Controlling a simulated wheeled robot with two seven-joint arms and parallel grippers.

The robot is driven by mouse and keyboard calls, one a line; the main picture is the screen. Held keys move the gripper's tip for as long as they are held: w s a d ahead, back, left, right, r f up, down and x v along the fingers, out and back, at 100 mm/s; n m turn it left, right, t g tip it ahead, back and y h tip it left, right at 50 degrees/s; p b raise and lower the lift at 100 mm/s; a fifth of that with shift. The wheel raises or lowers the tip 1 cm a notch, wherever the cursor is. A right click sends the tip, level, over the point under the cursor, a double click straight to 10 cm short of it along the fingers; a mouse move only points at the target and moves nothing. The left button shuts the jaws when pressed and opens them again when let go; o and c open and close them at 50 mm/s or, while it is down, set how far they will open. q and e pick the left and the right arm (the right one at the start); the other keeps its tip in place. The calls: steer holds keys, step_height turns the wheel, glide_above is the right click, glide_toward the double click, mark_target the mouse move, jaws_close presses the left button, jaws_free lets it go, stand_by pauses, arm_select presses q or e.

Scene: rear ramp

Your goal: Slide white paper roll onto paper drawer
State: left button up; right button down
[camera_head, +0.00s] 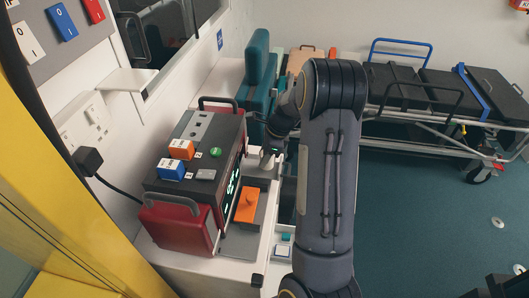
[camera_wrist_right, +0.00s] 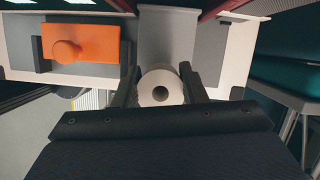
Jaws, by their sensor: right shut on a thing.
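The white paper roll (camera_wrist_right: 161,88) shows end-on in the right wrist view, with its dark core hole facing the camera. My right gripper (camera_wrist_right: 160,76) is shut on it, one dark finger on each side. A grey panel (camera_wrist_right: 168,38), perhaps the paper drawer, lies just beyond the roll. I cannot tell whether the roll touches it. In the head view my right gripper (camera_head: 268,157) is at the right side of the red and grey device (camera_head: 196,132); the roll is not clear there. My left gripper is not in view.
An orange block with a knob (camera_head: 246,206) sits on a grey plate beside the gripper and device. A white counter (camera_head: 190,264) carries the device. A black plug and cable (camera_head: 90,160) are at the left. A stretcher (camera_head: 400,90) stands at the back right; green floor is open.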

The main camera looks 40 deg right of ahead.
steer(key=shift+f+b, duration=0.6)
steer(key=shift+f, duration=0.4)
steer(key=c, duration=0.8)
jaws_free()
steer(key=shift+b+v, duration=0.6)
steer(key=shift+v, duration=3.35)
